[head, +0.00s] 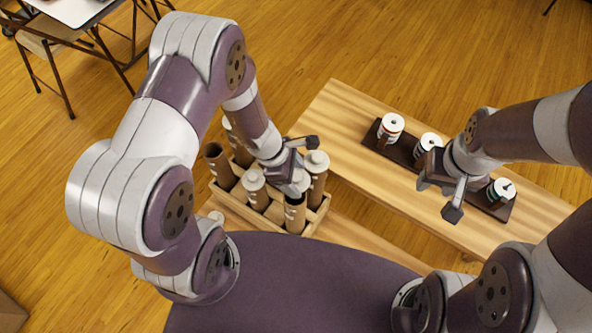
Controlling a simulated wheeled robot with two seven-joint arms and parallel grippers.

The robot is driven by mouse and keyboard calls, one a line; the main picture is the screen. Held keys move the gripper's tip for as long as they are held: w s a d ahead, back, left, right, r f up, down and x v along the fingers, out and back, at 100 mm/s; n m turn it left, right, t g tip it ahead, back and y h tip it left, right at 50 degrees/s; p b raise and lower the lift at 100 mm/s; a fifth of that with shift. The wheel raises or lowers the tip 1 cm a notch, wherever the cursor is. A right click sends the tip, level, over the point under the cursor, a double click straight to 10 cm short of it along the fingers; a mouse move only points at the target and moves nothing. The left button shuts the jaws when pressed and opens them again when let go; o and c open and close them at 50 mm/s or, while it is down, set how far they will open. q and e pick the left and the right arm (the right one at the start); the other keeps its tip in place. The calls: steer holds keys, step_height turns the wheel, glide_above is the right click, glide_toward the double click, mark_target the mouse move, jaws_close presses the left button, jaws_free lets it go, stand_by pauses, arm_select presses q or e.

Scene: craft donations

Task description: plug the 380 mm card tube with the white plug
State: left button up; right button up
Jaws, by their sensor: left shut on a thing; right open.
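Several brown card tubes stand in a wooden crate (222,196); their size labels are too small to read. My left gripper (298,168) is shut on a white plug (297,186) at the top of the front-right tube (295,217). I cannot tell whether the plug is seated in the tube or just above it. A tube at the right (317,183) and a tube in the middle (255,194) have pale plugs on top. The left tube (218,166) shows a dark open mouth. My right gripper (437,198) is open and empty above the bench.
A dark tray (404,158) on the light wooden bench (340,118) holds several white-and-dark spools, partly hidden by my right arm. A small pale round thing (216,216) lies left of the crate. The bench between crate and tray is clear. A table and chairs stand far left.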

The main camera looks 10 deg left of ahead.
arm_select(q)
steer(key=shift+s+f+b, duration=0.8)
steer(key=shift+s, duration=0.35)
steer(key=f+b, duration=0.3)
steer(key=shift+w+f, duration=0.2)
steer(key=shift+w, duration=0.15)
arm_select(e)
steer(key=f, duration=0.1)
steer(key=s+f, duration=0.1)
steer(key=f, duration=0.2)
steer(key=shift+s+f, duration=0.3)
arm_select(q)
steer(key=shift+w, duration=0.1)
arm_select(e)
steer(key=shift+w, duration=0.1)
arm_select(q)
steer(key=shift+f+b, duration=0.65)
arm_select(e)
steer(key=shift+f, duration=0.7)
arm_select(q)
steer(key=o, duration=0.7)
